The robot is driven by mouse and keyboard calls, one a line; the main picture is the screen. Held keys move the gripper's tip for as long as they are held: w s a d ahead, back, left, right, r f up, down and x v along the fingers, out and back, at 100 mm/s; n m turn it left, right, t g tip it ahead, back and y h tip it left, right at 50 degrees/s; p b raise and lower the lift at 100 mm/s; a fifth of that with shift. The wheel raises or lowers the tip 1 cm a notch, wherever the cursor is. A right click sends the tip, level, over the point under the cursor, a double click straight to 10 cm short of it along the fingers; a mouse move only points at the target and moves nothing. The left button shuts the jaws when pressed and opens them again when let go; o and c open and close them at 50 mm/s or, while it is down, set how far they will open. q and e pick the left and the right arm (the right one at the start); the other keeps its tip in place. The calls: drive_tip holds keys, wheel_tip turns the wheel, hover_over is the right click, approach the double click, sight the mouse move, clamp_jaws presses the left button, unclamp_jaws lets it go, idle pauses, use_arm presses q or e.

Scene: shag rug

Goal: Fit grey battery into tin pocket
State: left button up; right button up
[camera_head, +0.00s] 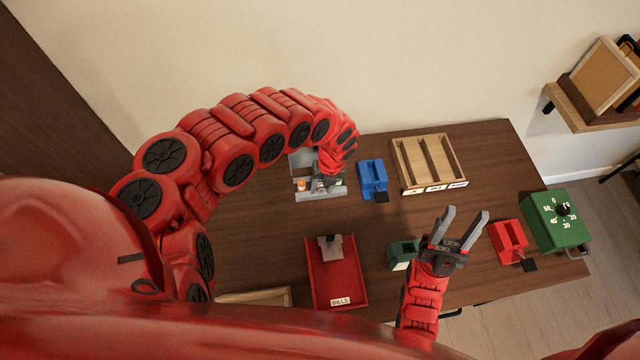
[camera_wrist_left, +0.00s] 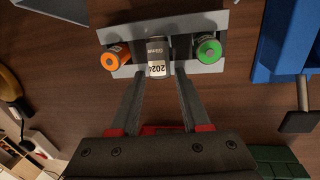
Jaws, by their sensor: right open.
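A grey tin holder (camera_wrist_left: 210,68) carries an orange battery (camera_wrist_left: 116,57) on its left side and a green battery (camera_wrist_left: 208,50) on its right. The grey battery (camera_wrist_left: 157,55), with a white label, is at the middle pocket between them. How deep it sits in the pocket I cannot tell. My right gripper (camera_head: 462,225) is open and empty above the front right of the table.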

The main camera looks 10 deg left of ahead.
use_arm(q)
clamp_jaws()
drive_tip(key=shift+r, duration=0.1)
